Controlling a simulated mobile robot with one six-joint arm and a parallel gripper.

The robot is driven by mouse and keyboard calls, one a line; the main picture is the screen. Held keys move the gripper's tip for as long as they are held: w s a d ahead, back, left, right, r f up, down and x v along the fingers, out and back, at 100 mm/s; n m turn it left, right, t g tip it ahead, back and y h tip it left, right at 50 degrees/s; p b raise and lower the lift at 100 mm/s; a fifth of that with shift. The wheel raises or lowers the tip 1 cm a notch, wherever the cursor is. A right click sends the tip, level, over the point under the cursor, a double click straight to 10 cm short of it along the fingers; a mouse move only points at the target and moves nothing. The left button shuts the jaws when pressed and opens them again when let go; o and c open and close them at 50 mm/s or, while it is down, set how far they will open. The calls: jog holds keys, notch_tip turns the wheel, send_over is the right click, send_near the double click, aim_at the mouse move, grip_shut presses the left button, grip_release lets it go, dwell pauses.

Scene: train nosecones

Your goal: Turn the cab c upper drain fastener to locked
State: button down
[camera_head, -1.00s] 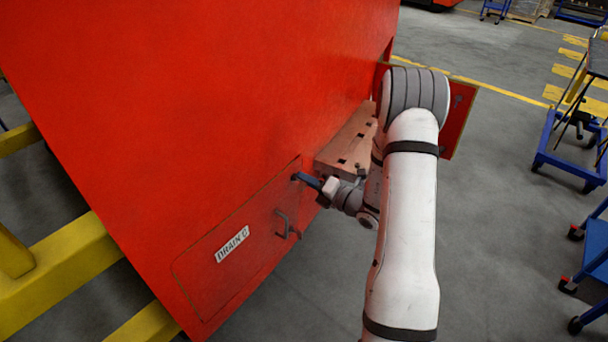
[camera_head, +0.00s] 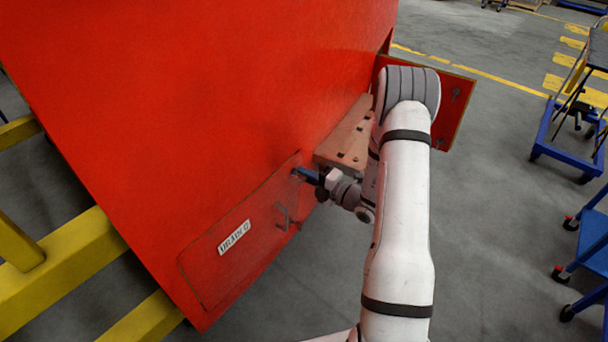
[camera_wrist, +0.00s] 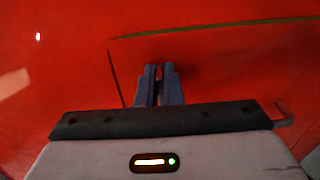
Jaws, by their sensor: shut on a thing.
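The red drain hatch (camera_head: 213,268) with its "DRAIN C" label (camera_head: 234,237) sits low on the big red cab panel (camera_head: 200,110), flush and shut. My gripper (camera_head: 300,173) is at the hatch's upper corner, its blue fingers touching or nearly touching the surface. In the wrist view, the fingers (camera_wrist: 158,74) are close together and point at the red face, just inside the hatch's edge line. The fastener is hidden between the fingertips, so its turn cannot be seen. A handle (camera_head: 285,217) stands on the hatch below my gripper.
A brown box-like part with dark holes (camera_head: 344,145) stands right above my gripper, close to my arm. An open red flap (camera_head: 455,97) is behind my arm. Yellow beams (camera_head: 75,252) lie at the left. Blue carts (camera_head: 592,245) stand at the right, with clear floor between.

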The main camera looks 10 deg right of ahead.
jog(key=shift+f, duration=0.1)
jog(key=c, duration=1.6)
grip_release()
jog(key=b+v, duration=0.1)
jog(key=v, duration=0.6)
jog(key=shift+s+d+b, duration=0.25)
jog(key=shift+b, duration=0.15)
